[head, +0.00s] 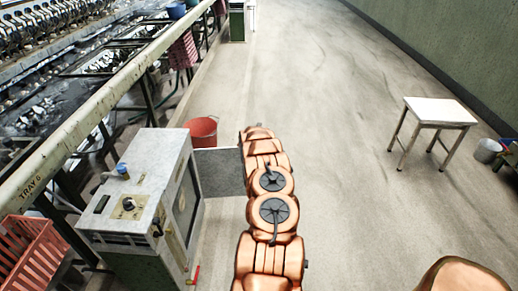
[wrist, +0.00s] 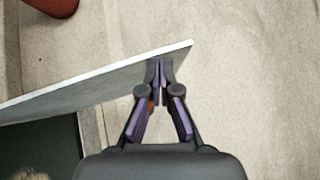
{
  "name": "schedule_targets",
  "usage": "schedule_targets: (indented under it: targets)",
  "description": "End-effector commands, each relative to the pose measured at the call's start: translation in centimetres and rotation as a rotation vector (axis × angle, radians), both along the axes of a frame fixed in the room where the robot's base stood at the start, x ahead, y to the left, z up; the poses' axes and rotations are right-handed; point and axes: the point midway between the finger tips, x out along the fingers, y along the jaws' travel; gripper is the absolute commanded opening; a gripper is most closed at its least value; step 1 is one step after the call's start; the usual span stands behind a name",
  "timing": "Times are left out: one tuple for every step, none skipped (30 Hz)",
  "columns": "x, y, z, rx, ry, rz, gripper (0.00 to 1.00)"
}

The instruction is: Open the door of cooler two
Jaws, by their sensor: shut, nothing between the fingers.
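A grey-white cabinet (head: 140,200), apparently the cooler, stands at the left in the head view; I cannot read a number on it. A flat grey panel (head: 219,171), its door, stands swung out from its far right side, well open. In the wrist view the door (wrist: 90,88) crosses the left half, its free end at upper middle. My gripper (wrist: 160,70) is shut and empty, its fingertips at the door's near face close to that free end. I cannot tell whether they touch it. In the head view my own arm hides the gripper.
A red bucket (head: 202,131) stands just beyond the door. A red crate (head: 35,255) is at the lower left, beside the long rail (head: 95,108) marked "TRAY 6". A small white-topped table (head: 440,111) stands at the right. The floor between is clear.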

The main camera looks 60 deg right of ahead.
Motion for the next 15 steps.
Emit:
schedule_targets:
  targets:
    - [0.0,0.0,0.0,0.0,0.0,0.0,0.0]
    - [0.0,0.0,0.0,0.0,0.0,0.0,0.0]
    - [0.0,0.0,0.0,0.0,0.0,0.0,0.0]
    - [-0.01,0.0,0.0,0.0,0.0,0.0,0.0]
    - [0.0,0.0,0.01,0.0,0.0,0.0,0.0]
    - [0.0,0.01,-0.01,0.0,0.0,0.0,0.0]
    - [-0.01,0.01,-0.03,0.0,0.0,0.0,0.0]
    - [-0.02,0.02,-0.05,0.0,0.0,0.0,0.0]
    - [-0.03,0.05,-0.11,0.0,0.0,0.0,0.0]
    - [-0.05,0.07,-0.14,-0.001,0.0,0.0,0.0]
    - [-0.07,0.09,-0.16,-0.001,0.0,0.0,0.0]
    - [-0.09,0.12,-0.18,-0.002,0.0,0.001,0.0]
    - [-0.11,0.15,-0.17,-0.003,0.0,0.001,0.0]
    - [-0.13,0.18,-0.13,-0.004,-0.001,0.001,0.0]
    - [-0.18,0.25,-0.13,-0.005,-0.001,0.001,0.0]
